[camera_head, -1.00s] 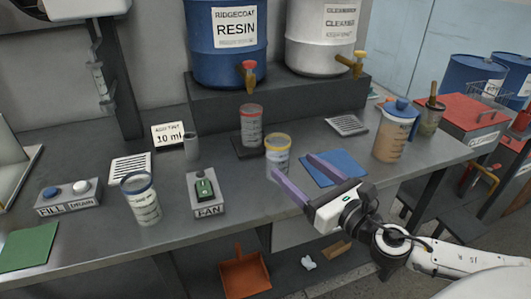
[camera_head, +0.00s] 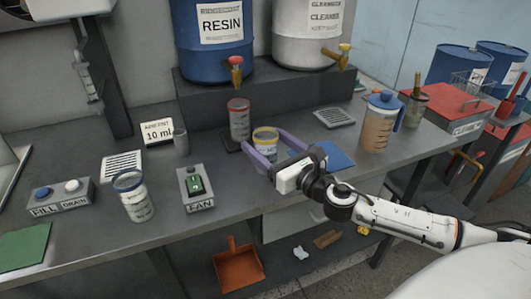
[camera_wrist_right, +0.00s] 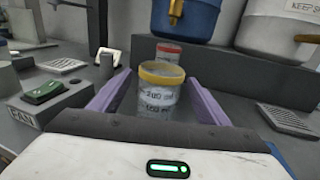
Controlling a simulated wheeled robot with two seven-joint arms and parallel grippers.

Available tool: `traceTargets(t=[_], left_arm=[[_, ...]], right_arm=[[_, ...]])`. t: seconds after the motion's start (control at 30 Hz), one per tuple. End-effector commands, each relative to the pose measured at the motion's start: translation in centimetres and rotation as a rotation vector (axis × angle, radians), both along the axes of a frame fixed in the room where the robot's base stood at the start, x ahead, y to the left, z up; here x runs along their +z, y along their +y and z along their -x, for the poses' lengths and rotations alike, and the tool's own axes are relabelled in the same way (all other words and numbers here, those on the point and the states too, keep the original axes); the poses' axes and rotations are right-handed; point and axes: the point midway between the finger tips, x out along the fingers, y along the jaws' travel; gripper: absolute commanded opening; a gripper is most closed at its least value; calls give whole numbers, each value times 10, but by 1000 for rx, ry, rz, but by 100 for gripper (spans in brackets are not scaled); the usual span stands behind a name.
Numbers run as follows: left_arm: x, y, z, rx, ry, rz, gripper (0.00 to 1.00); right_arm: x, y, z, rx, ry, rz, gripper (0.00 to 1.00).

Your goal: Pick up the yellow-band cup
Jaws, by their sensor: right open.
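The yellow-band cup (camera_head: 265,140) is a clear cup with a yellow rim, upright on the grey bench. In the right wrist view the cup (camera_wrist_right: 160,92) stands between the two purple fingers, with grey marks on its side. My right gripper (camera_head: 264,146) is open around the cup, one finger on each side. In the right wrist view a gap shows between the cup and each finger of the gripper (camera_wrist_right: 158,100). The cup's lower part is hidden by the gripper body. My left gripper is not in view.
A red-band cup (camera_head: 239,120) stands just behind on a dark pad. A blue-band cup (camera_head: 134,198) and the FAN switch box (camera_head: 195,189) are to the left. A blue mat (camera_head: 334,156) and a blue-lidded pitcher (camera_head: 379,122) are to the right.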

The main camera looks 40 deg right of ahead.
Motion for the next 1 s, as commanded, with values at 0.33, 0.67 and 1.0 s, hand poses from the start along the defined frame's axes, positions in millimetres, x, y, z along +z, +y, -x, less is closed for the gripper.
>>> traceTargets(t=[0.33,0.67,1.0], left_arm=[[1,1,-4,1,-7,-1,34],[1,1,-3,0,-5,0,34],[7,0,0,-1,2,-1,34]], right_arm=[[0,0,-6,0,1,-1,68],[1,0,-6,0,-2,0,14],[20,0,-6,2,-5,3,14]])
